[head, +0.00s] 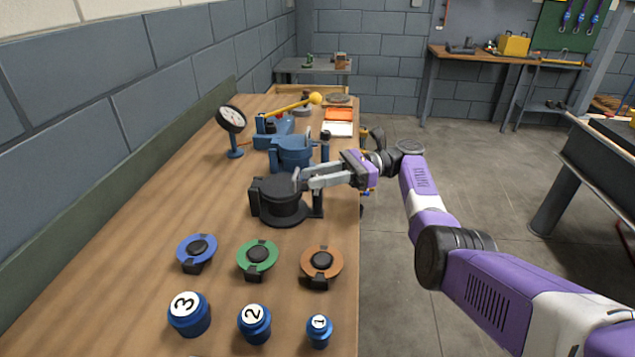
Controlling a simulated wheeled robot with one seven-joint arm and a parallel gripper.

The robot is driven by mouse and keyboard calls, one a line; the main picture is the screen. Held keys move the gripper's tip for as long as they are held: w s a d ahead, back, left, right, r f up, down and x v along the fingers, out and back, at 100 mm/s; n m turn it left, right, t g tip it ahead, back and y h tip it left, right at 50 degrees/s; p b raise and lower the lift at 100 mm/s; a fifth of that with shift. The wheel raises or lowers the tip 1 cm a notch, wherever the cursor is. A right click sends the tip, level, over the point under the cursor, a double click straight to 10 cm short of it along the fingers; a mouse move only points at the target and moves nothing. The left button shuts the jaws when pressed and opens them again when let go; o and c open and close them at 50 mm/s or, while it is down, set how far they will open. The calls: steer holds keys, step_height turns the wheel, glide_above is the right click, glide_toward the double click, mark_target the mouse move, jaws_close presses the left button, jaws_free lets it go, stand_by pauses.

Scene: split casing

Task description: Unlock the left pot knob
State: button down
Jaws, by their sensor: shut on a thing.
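A black pot (278,203) stands on a round dark base on the wooden bench, with a dark post (318,204) at its right side. My gripper (308,178) reaches in from the right, over the top of this post and the pot's right rim. Its grey fingers are shut on what seems to be the pot knob at the post's top; the fingers hide the knob. A blue pot (291,153) stands behind, with a similar post and a dark knob (326,135) at its right.
Blue (197,250), green (258,258) and orange (321,263) ringed parts lie in front, with blue numbered cylinders (254,323) nearer. A gauge (232,122) stands back left, near a yellow-ended lever (314,99). The bench's left side is clear.

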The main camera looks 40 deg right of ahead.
stand_by(0.4)
steer(key=c, duration=1.4)
jaws_free()
steer(key=b+v, duration=0.2)
steer(key=v, duration=0.5)
steer(key=shift+d+b, duration=0.35)
steer(key=shift+s, duration=0.2)
